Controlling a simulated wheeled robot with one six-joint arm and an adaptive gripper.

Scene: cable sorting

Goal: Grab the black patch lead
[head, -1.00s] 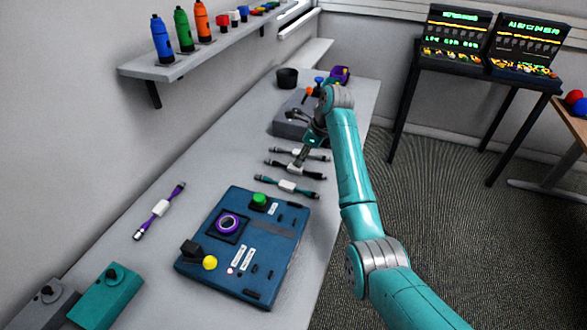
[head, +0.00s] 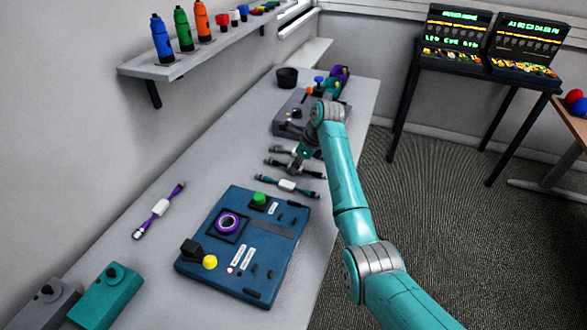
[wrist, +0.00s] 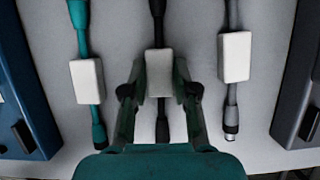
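The black patch lead (head: 313,172) lies on the bench in a row of three, between a teal lead and a grey one. In the wrist view the black lead (wrist: 162,128) runs down the middle, with a white block (wrist: 159,73) at its centre. My gripper (wrist: 160,75) has one finger on each side of this block, tips close to its sides. Whether they touch it cannot be told. In the head view my gripper (head: 295,166) is low over the black lead and partly covers it.
The teal lead (wrist: 88,83) and grey lead (wrist: 234,57) lie close on either side. A blue panel (head: 275,236) is in front and a grey device (head: 290,127) behind. A purple lead (head: 160,210) lies apart at left, with clear bench between.

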